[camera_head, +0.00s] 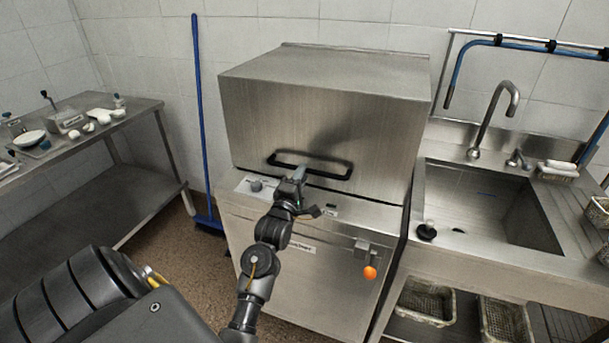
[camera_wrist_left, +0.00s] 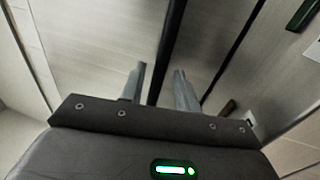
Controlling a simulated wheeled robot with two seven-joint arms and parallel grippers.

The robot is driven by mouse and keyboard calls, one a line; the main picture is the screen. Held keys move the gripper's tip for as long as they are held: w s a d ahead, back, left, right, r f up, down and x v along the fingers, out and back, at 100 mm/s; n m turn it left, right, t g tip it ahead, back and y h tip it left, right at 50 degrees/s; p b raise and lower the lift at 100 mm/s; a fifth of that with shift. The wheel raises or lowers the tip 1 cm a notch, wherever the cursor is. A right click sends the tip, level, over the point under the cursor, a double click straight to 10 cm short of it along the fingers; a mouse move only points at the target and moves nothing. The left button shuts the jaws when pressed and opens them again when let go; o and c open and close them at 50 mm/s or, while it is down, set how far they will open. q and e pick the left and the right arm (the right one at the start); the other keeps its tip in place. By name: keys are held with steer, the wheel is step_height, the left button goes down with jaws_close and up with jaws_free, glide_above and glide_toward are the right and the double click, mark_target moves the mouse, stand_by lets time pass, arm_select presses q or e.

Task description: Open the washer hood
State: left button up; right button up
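The washer hood (camera_head: 310,115) is a large steel box that sits down on the washer body (camera_head: 315,265). A black bar handle (camera_head: 335,175) runs across its lower front. My left gripper (camera_head: 299,172) is at the handle, a little left of its middle. In the left wrist view the two grey fingers of my left gripper (camera_wrist_left: 158,82) stand apart. The dark handle bar (camera_wrist_left: 170,45) runs between and beyond the fingertips, with gaps visible beside it. I cannot tell if a finger touches it. My right gripper is not in view.
A steel sink unit (camera_head: 475,260) with a tap stands close on the right, baskets (camera_head: 427,302) below it. A steel table (camera_head: 85,140) with dishes is at the left. A blue broom (camera_head: 201,110) leans on the wall beside the washer. An orange knob (camera_head: 370,272) sticks out below.

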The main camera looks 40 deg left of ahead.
arm_select(q)
steer(key=shift+b+x, duration=0.3)
steer(key=shift+x, duration=1.05)
steer(key=shift+c, duration=0.4)
jaws_close()
steer(key=shift+d, duration=0.1)
